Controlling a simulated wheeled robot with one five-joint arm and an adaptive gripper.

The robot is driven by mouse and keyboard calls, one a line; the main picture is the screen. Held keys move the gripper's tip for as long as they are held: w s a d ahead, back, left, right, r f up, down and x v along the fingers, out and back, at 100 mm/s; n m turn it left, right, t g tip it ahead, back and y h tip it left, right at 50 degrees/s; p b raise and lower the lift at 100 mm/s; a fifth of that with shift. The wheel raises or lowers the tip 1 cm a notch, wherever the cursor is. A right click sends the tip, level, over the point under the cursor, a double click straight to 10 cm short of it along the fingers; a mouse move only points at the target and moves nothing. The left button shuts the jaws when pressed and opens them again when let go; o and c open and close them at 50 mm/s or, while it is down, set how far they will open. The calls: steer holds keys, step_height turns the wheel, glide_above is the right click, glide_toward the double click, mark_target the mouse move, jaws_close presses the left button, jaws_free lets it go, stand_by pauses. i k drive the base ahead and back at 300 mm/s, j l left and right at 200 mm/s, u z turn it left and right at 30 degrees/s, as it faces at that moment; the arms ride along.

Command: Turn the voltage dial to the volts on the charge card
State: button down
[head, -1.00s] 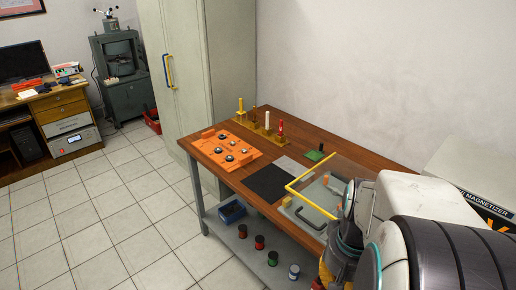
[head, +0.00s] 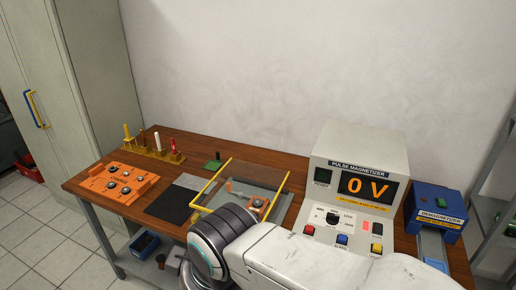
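The pulse magnetizer (head: 357,150) is a pale box at the right of the bench. Its display (head: 366,187) reads 0 V in orange. The voltage dial (head: 332,217) appears to be the black knob on its sloped front panel, with small markings around it. I cannot read its setting. I cannot pick out a charge card. My arm crosses the lower middle of the view, in front of the bench and below the panel. My gripper does not show, and nothing is seen touching the dial.
Red (head: 309,229), blue (head: 342,239) and yellow (head: 376,248) buttons sit below the dial. A blue demagnetizer (head: 437,208) stands at right. A yellow-edged clear guard (head: 212,183) is left of the magnetizer.

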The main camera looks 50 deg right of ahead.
mark_target(332, 219)
steer(key=z, duration=1.8)
